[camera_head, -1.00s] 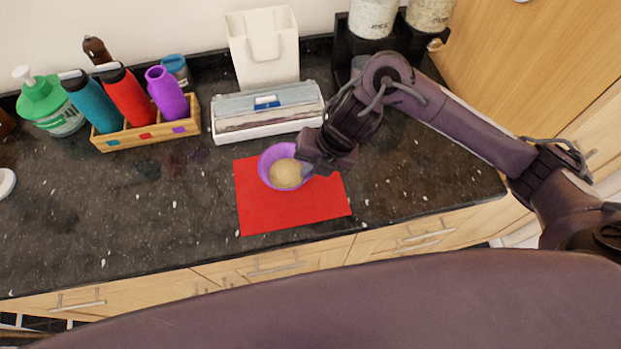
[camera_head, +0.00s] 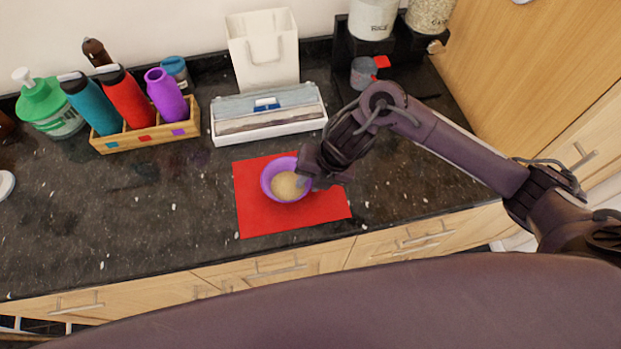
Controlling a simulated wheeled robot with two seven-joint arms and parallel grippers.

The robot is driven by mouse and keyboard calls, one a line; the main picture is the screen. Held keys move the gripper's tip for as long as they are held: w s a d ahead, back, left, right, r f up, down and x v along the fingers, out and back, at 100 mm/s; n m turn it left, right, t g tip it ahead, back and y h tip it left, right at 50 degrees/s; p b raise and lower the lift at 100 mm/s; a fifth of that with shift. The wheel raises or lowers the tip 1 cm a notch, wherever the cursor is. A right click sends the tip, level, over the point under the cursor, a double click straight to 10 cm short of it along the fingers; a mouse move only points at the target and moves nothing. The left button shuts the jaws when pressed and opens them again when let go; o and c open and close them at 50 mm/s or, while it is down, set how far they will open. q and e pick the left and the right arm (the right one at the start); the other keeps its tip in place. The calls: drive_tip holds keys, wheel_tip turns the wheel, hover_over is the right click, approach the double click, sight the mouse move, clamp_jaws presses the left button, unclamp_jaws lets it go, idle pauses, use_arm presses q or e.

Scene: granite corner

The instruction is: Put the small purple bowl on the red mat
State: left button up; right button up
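The small purple bowl (camera_head: 268,182) with pale tan contents is over the upper middle of the red mat (camera_head: 262,217). I cannot tell whether its base touches the mat or is slightly above it. The red mat lies flat near the counter's front edge. My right gripper (camera_head: 306,181) is at the bowl's right rim, with its fingertips against or around the rim. The fingers are small and partly hidden, so their grip is unclear. My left gripper is out of view.
A long white box (camera_head: 268,128) and a white paper bag (camera_head: 263,75) stand behind the mat. A wooden crate (camera_head: 150,140) with several bottles stands at the left, beside a green pump bottle (camera_head: 48,102). A clear cup (camera_head: 362,73) stands behind my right arm. The counter left of the mat is clear.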

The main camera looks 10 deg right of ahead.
drive_tip(key=shift+r, duration=0.15)
drive_tip(key=shift+d+r, duration=0.15)
drive_tip(key=shift+r, duration=0.15)
drive_tip(key=v, duration=1.1)
